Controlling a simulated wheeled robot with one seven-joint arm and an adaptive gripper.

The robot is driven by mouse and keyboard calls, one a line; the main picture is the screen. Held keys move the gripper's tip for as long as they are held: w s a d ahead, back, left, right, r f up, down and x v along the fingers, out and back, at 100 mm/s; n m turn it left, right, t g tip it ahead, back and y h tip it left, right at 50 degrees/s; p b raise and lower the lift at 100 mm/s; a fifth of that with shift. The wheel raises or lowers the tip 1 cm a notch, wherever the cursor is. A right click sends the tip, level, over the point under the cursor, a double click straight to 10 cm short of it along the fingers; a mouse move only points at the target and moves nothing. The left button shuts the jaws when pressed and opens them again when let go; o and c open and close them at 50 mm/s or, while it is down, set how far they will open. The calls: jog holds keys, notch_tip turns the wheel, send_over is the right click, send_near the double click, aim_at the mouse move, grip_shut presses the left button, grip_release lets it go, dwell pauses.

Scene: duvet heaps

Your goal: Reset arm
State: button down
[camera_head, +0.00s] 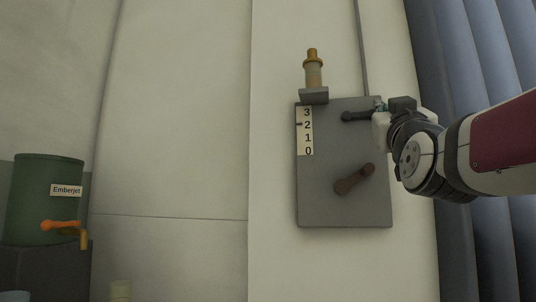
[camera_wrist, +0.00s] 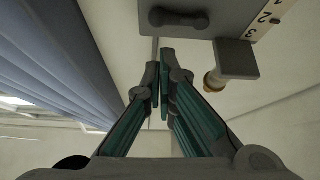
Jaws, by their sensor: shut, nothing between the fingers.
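My gripper (camera_wrist: 164,85) is in the middle of the wrist view, with its fingertips together and nothing between them. In the head view my arm comes in from the right, and my gripper (camera_head: 379,106) is at the upper right of a grey wall panel (camera_head: 322,207). It is close to the panel's dark upper lever (camera_head: 357,116); in the wrist view this lever (camera_wrist: 180,18) lies above the fingertips, apart from them. A brown lower lever (camera_head: 353,180) sits on the panel, tilted up to the right.
A scale (camera_head: 305,131) numbered 3 to 0 runs down the panel's left side. A brass-topped cylinder (camera_head: 314,70) stands on a bracket above it. A green "Emberjet" tank (camera_head: 40,200) with an orange tap handle (camera_head: 60,225) is at left. Blue-grey vertical folds (camera_head: 458,45) are at right.

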jog(key=shift+s, duration=0.15)
dwell(0.4)
jog(key=s+a+f+n+g+y, duration=0.1)
jog(key=s+a+f+g+y, duration=0.2)
jog(key=f, duration=0.8)
jog(key=s+a+f+n+g+y, duration=0.15)
jog(key=f+g, duration=0.35)
jog(key=f, duration=0.6)
jog(key=s+a+f+g+y, duration=0.2)
jog(key=s+f+g, duration=0.15)
jog(key=f, duration=0.75)
jog(key=s+f+m+g, duration=0.1)
jog(key=s+f+g, duration=0.5)
jog(key=s+f, duration=0.45)
jog(key=s+f+g, duration=0.6)
jog(key=s+f, duration=0.2)
jog(key=s, duration=0.6)
notch_tip(320, 180, up, 36)
jog(key=t+p, duration=0.3)
jog(key=p, duration=3)
jog(key=shift+s+t+p, duration=0.35)
jog(key=shift+s+p, duration=0.05)
